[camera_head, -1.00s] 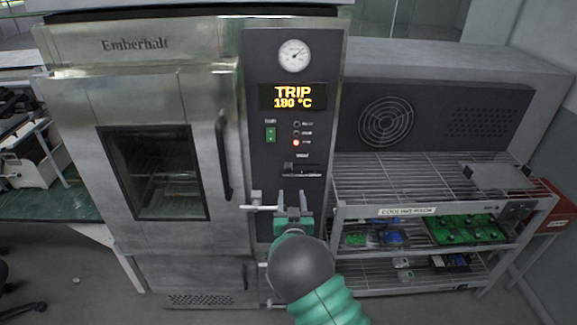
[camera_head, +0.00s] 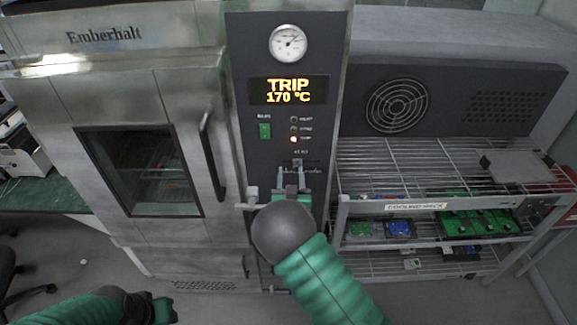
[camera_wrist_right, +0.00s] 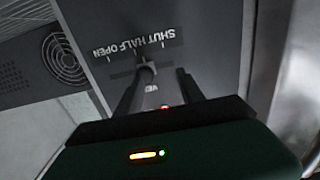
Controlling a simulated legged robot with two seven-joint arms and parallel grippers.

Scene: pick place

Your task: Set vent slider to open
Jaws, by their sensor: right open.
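In the right wrist view the vent slider (camera_wrist_right: 146,72) appears upside down, near the half mark between the shut and open labels. My right gripper (camera_head: 291,182) is just in front of the slot. Its fingers (camera_wrist_right: 153,82) are apart, with the knob between or just beyond their tips; contact cannot be told. My left gripper (camera_head: 158,306) is at the bottom left, low and away from the panel; its jaws are unclear.
The oven door handle (camera_head: 212,155) stands left of the panel, and a latch (camera_head: 252,198) juts out beside my right gripper. A wire cooling rack (camera_head: 400,180) with boards and trays stands close on the right. The display (camera_head: 288,91) reads TRIP 170 °C, with a red lamp lit.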

